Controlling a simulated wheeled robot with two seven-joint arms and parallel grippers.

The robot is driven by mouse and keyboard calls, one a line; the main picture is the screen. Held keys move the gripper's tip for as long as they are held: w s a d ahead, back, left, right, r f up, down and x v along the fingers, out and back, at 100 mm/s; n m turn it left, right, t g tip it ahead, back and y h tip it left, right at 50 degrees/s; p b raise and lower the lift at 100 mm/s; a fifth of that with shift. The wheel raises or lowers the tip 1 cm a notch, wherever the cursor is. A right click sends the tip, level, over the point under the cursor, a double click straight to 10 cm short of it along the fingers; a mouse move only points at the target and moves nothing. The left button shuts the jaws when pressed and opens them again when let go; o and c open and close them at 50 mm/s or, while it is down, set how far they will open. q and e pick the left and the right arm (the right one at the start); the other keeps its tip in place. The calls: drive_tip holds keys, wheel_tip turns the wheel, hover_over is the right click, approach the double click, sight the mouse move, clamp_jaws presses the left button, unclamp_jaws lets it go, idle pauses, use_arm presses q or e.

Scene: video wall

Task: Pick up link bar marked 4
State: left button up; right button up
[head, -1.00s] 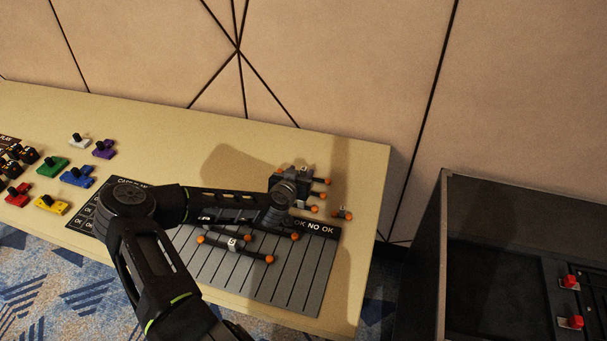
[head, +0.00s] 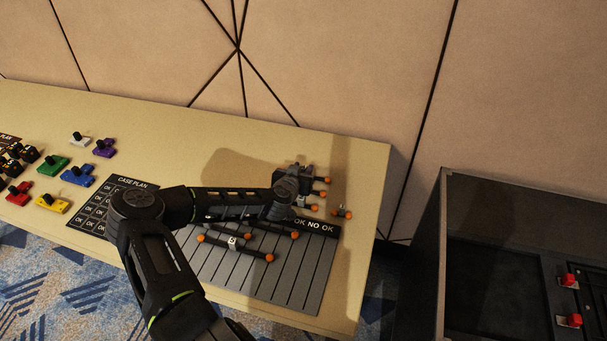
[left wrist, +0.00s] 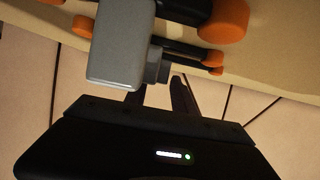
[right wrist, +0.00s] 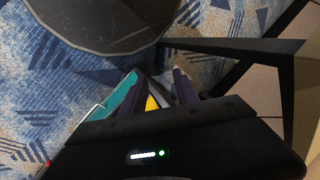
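Several dark link bars with orange ends are in the head view. One bar (head: 254,251) with a pale marked tag lies on the grey striped board (head: 305,280); its mark is too small to read surely. More bars (head: 318,180) are clustered at the board's back edge, partly hidden by my left gripper (head: 287,192). In the left wrist view, a grey block (left wrist: 120,45) on a dark bar with an orange end (left wrist: 226,18) is close to the fingers, with a small dark knob before them. These fingers stand apart. No 4 is readable.
Colored pieces such as a green one (head: 53,166) and a yellow one (head: 53,204) stand at the table's left. A dark open case (head: 490,290) stands right of the table. The wall is close behind.

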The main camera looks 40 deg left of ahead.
use_arm(q)
clamp_jaws()
drive_tip(key=shift+r, duration=0.1)
idle(0.6)
wheel_tip(320, 180, up, 10)
drive_tip(key=shift+b, duration=0.3)
idle(0.7)
